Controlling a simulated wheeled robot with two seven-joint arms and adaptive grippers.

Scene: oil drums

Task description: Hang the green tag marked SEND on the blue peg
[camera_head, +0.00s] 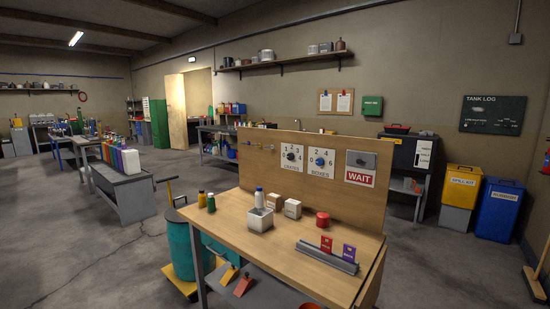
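I cannot make out a green tag marked SEND in this view. A red tag (326,244) and a purple tag (349,251) stand upright in a grey slotted rail (328,259) on the wooden workbench. Their lettering is too small to read. An upright wooden board (290,179) at the back of the bench carries two dials, CRATES and BOXES, and a plate with a red WAIT sign (358,178). Small peg-like fittings (248,143) show at the board's left; I cannot tell whether one is blue. Neither of my grippers is in view.
The bench's front middle is clear.

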